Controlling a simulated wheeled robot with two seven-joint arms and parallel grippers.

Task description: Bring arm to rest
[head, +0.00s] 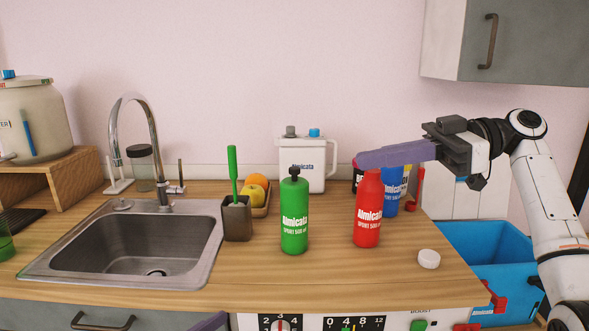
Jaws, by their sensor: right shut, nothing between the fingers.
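My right gripper (362,160) comes in from the right, with its purple-grey fingers pointing left. It is shut and empty. The fingers cross the picture at the top of the red bottle (367,212) and the blue bottle (391,195), hiding both tops. I cannot tell whether they touch either bottle. The red bottle stands upright on the counter. A purple-grey tip at the bottom edge looks like part of my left gripper (211,322); its jaws cannot be made out.
A green bottle (295,215) stands mid-counter (330,270). A white cap (429,258) lies near the right end. The sink (130,250) is left; a blue bin (488,250) is right.

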